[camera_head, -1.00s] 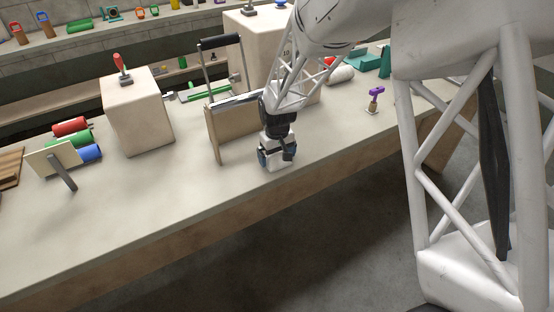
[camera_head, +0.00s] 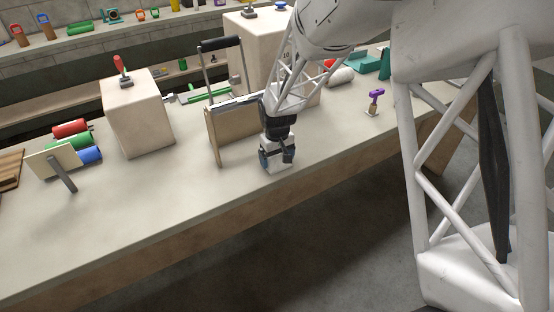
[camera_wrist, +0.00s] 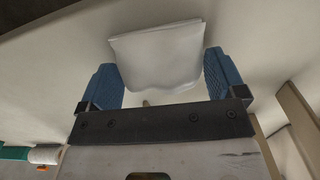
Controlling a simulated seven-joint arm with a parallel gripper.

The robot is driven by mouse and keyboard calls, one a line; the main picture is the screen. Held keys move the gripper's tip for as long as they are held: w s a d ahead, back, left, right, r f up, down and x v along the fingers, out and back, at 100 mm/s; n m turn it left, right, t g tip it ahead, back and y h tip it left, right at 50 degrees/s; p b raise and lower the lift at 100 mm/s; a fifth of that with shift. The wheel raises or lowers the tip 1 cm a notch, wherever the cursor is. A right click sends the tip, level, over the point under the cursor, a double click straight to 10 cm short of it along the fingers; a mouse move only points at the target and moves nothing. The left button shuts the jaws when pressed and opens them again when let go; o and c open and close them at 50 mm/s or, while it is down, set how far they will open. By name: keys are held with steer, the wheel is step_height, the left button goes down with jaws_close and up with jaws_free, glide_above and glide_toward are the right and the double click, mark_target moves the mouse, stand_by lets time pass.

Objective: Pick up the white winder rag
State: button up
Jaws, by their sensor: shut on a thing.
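The white winder rag (camera_wrist: 160,58) shows in the wrist view as a pale, folded piece between the two blue finger pads. My gripper (camera_wrist: 163,80) is shut on it, with a pad at each side. In the head view my gripper (camera_head: 277,157) is low at the bench top, near its front edge, just right of an upright wooden board. The rag is mostly hidden by the gripper in the head view. I cannot tell whether it touches the bench.
The wooden board (camera_head: 232,132) stands close on the left of my gripper. A beige block (camera_head: 140,118) and coloured rolls (camera_head: 75,142) are further left. A purple-topped tool (camera_head: 375,99) stands to the right. The bench front (camera_head: 150,205) is clear.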

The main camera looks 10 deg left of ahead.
steer(key=shift+r, duration=0.85)
step_height(320, 180, up, 2)
steer(key=s+d, duration=0.4)
steer(key=s, duration=0.3)
steer(key=s+d+r, duration=0.1)
steer(key=s+d, duration=0.2)
steer(key=s, duration=0.4)
steer(key=shift+d, duration=0.4)
steer(key=shift+r, duration=0.1)
